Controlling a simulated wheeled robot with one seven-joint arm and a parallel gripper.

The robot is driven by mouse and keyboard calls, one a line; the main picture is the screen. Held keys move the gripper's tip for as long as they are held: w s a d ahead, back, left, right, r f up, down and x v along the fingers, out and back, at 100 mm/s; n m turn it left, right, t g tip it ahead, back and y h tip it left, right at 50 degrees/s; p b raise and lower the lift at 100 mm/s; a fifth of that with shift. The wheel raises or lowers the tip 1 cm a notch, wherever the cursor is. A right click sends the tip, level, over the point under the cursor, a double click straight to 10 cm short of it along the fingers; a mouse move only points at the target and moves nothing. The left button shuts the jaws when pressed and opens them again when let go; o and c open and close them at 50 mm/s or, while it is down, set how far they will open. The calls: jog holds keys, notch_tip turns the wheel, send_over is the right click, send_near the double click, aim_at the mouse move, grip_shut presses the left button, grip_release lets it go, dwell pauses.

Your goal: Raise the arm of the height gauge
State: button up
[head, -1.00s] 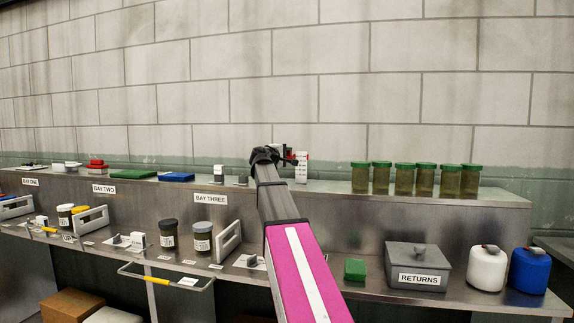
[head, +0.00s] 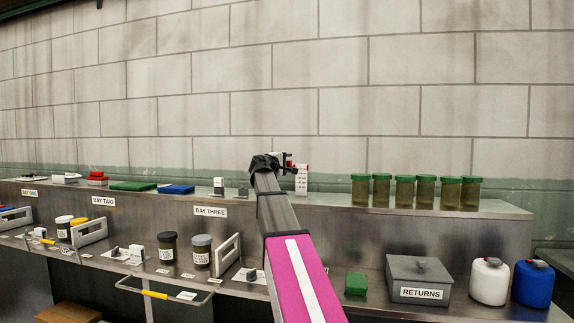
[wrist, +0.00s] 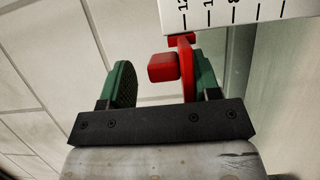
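The height gauge has a white scale (head: 301,180) with a red tip, standing on the raised shelf. Its dark marks also show in the wrist view (wrist: 240,10). Its red arm (head: 286,164) is beside the scale at my gripper (head: 280,160), near the scale's top. In the wrist view the red arm's block and plate (wrist: 163,67) lie between my two green finger pads. The plate is close against the right finger. A clear gap separates the block from the left finger. My gripper (wrist: 160,80) is open; contact on the right cannot be told.
Green-lidded jars (head: 404,192) stand right of the gauge on the shelf. A grey RETURNS box (head: 420,282), a white jug (head: 488,282) and a blue jug (head: 532,284) stand on the lower bench. A block wall (head: 330,110) rises behind the shelf.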

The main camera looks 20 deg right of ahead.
jog(key=v, duration=1)
jog(key=shift+s+a, duration=0.2)
jog(key=shift+a, duration=0.1)
